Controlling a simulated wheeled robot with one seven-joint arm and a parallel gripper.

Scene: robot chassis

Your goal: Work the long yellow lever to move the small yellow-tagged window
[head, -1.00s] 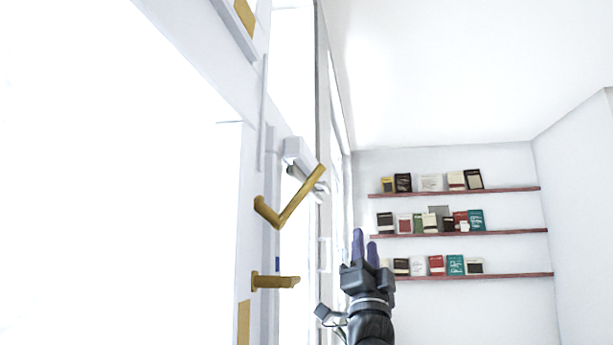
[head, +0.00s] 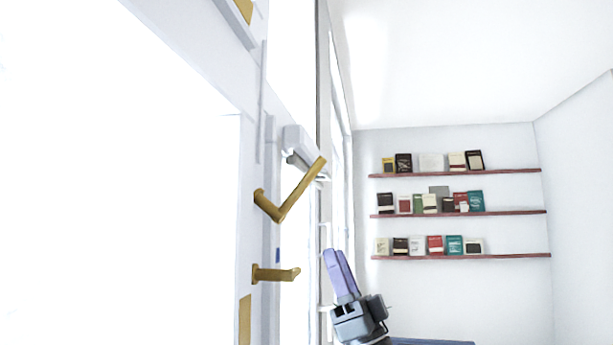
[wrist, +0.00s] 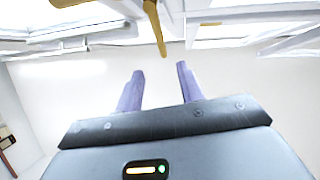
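The long yellow lever (head: 303,188) sticks out from the white window frame on the left, bent and slanting up to the right. A shorter yellow handle (head: 276,273) sits below it. One yellow tag (head: 244,10) shows on a frame at the top left and another (head: 245,320) at the lower left; which panel is the small window I cannot tell. My gripper (head: 332,254) is right of and below the lever, apart from it, its purple fingers pointing up. In the wrist view the gripper (wrist: 160,70) is open and empty, with a yellow lever (wrist: 155,28) beyond the fingertips.
A white box-shaped fitting (head: 302,145) sits on the frame behind the lever. Red shelves (head: 455,213) with several books are on the far wall. The space between my gripper and that wall looks clear.

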